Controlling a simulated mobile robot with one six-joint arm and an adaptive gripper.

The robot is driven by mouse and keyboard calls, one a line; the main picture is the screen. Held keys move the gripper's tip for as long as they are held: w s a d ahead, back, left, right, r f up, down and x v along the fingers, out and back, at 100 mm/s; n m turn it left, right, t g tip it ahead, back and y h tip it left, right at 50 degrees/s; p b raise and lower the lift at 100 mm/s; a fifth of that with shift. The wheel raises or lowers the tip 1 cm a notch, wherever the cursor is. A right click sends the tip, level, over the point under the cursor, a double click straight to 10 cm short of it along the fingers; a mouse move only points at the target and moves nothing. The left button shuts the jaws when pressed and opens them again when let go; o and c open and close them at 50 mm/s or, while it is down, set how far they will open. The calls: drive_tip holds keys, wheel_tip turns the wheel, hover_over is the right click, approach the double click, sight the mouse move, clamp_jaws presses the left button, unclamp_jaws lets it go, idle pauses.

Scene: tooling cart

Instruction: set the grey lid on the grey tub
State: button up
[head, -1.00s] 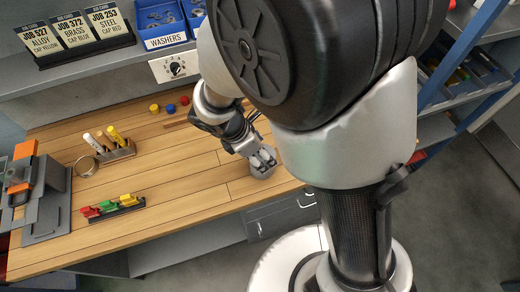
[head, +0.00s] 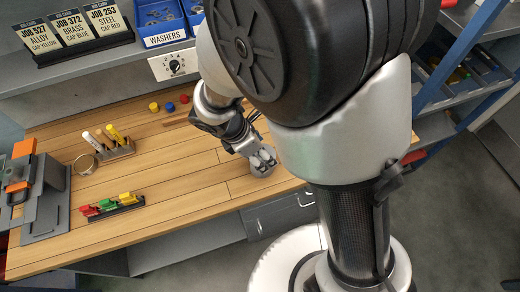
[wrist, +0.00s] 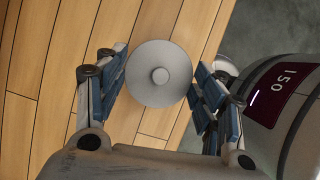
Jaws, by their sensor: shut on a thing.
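The grey lid (wrist: 158,88) is a round disc with a small knob in its middle. In the wrist view it sits between the two fingers of my gripper (wrist: 160,80), which is shut on it at its edges. In the head view my gripper (head: 264,157) points down over the bench near its front edge, with a round grey shape under the fingertips. I cannot make out the grey tub apart from the lid; anything straight below the lid is hidden, so I cannot tell whether they touch.
On the wooden bench (head: 180,185) stand a marker holder (head: 118,150), a rack of coloured pieces (head: 118,205) and a grey-orange fixture (head: 40,195) at left. Small caps (head: 170,106) lie at the back, below a shelf with a washers bin (head: 163,38). Bare wood lies left of my gripper.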

drive_tip(key=shift+f, duration=0.15)
drive_tip(key=o, duration=1)
drive_tip(key=shift+c, duration=0.2)
drive_tip(key=shift+o, duration=0.4)
drive_tip(key=shift+o, duration=1.3)
drive_tip(key=shift+r+p, duration=3.35)
drive_tip(key=shift+r, duration=0.25)
